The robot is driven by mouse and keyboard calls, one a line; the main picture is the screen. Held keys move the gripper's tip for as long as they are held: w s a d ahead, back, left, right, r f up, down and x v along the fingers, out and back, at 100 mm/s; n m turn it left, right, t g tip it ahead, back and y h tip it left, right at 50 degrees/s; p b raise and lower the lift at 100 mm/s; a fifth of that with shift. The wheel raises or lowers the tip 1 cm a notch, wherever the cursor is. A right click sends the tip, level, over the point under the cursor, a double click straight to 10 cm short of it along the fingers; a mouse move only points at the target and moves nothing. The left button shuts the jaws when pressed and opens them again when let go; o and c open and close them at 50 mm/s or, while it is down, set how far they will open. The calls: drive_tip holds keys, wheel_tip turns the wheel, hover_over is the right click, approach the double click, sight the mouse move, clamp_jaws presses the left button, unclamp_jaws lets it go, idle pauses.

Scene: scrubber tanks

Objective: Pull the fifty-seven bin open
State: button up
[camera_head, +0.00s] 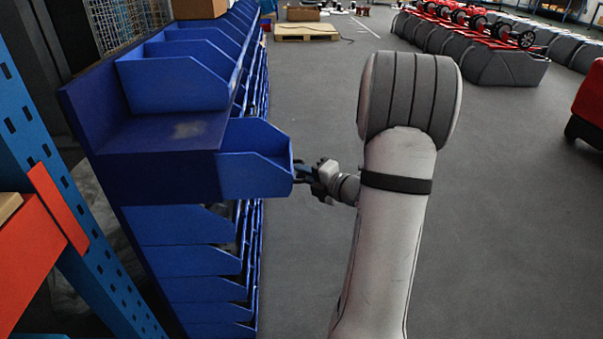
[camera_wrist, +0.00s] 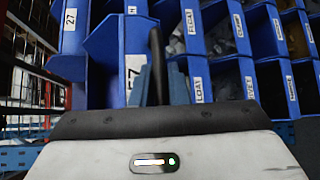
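A blue bin (camera_head: 252,160) sticks out past the front edge of its shelf in the blue rack, to the right in the head view. In the wrist view the same bin (camera_wrist: 112,62) stands nearer than its neighbours. Its white label (camera_wrist: 134,70) shows a 7; the digit before it is partly hidden. My gripper (camera_head: 299,173) is at the bin's front edge, with its dark fingertips right against it or very close. In the wrist view a dark upright finger and blue-grey parts overlap the bin front. Whether the fingers are closed on the edge is hidden.
Other blue bins fill the rack (camera_head: 150,180), including a 27 bin (camera_wrist: 72,42) left of the pulled one. A larger open bin (camera_head: 175,75) sits above. A blue upright and orange beam (camera_head: 35,255) stand at left.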

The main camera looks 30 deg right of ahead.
drive_tip(key=shift+o, duration=0.4)
drive_tip(key=shift+w+a, duration=0.1)
drive_tip(key=shift+a, duration=0.05)
drive_tip(key=p+v, duration=0.2)
drive_tip(key=v, duration=0.5)
drive_tip(key=shift+s, duration=0.35)
